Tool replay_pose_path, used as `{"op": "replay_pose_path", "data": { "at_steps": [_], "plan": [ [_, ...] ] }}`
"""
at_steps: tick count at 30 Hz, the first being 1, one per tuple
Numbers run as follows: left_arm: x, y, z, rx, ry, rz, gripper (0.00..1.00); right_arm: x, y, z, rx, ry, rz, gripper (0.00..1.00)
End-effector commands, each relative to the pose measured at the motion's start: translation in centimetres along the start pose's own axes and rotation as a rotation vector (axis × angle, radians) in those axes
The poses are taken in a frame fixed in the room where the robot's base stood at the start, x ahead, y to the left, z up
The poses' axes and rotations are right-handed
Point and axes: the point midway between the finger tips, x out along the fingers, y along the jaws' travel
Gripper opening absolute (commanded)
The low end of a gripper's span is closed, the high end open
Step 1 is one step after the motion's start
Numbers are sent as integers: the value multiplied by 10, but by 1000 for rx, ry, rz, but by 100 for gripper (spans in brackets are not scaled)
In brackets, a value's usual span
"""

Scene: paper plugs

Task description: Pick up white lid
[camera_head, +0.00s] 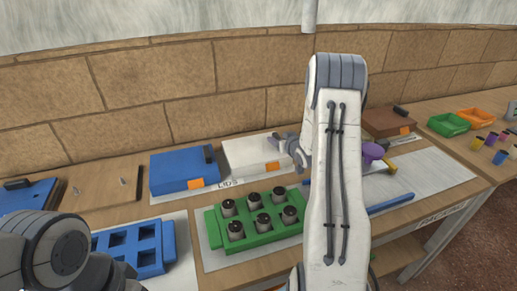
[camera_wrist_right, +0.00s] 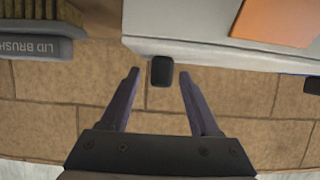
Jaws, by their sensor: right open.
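The white lid (camera_head: 245,153) lies on the table at the back, right of the blue lid (camera_head: 180,172), with an orange tag on its front. In the right wrist view the white lid (camera_wrist_right: 195,30) fills the top, and its black handle (camera_wrist_right: 162,71) sticks out between the fingertips. My right gripper (camera_head: 279,139) is at the lid's right back side; it also shows in the wrist view (camera_wrist_right: 159,76), open and empty, with a gap on both sides of the handle. My left arm shows at the lower left, but its fingers do not.
A green tray (camera_head: 262,238) with several dark-topped cylinders stands in front of the lids. A blue rack (camera_head: 137,250) is left of it. A brown lid (camera_head: 388,122) and a purple object (camera_head: 373,152) are to the right. The wrist view shows a lid brush holder (camera_wrist_right: 38,45).

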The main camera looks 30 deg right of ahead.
Motion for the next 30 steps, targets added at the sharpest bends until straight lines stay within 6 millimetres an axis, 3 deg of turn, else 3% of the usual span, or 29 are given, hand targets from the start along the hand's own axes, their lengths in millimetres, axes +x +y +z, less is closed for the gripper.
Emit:
{"op": "replay_pose_path", "data": {
  "at_steps": [4,10,11,15,16,25,30],
  "plan": [
    [-1,0,0,0,0,0,50,13,0,0,1,-1,1,62],
    [-1,0,0,0,0,0,50,13,0,0,1,-1,1,62],
    [-1,0,0,0,0,0,50,13,0,0,1,-1,1,59],
    [-1,0,0,0,0,0,50,13,0,0,1,0,1,5],
    [-1,0,0,0,0,0,50,13,0,0,1,0,1,0],
    [-1,0,0,0,0,0,50,12,0,-2,1,1,1,0],
    [-2,0,0,0,0,0,50,5,1,-22,-2,5,1,0]
  ]
}}
